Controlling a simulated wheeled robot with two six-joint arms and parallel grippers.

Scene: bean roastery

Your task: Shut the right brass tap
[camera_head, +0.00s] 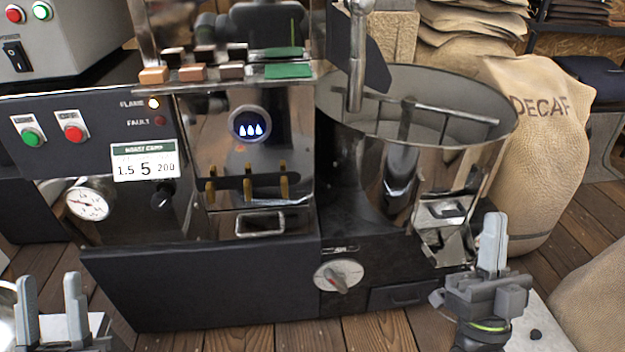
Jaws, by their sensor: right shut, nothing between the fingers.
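Three small brass taps stand side by side on the shiny front panel of the roasting machine: the left tap (210,191), the middle tap (248,188) and the right brass tap (284,186). All three look roughly upright; they are too small to tell how far each is turned. My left gripper (51,308) is at the bottom left, open and empty, its two fingers pointing up, well below and left of the taps. My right gripper (492,243) is at the lower right, its fingers together and empty, far right of the taps and touching none of them.
The cooling drum (440,150) stands between the taps and my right gripper. A dial knob (338,277) is on the black base. A DECAF sack (535,140) stands behind right.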

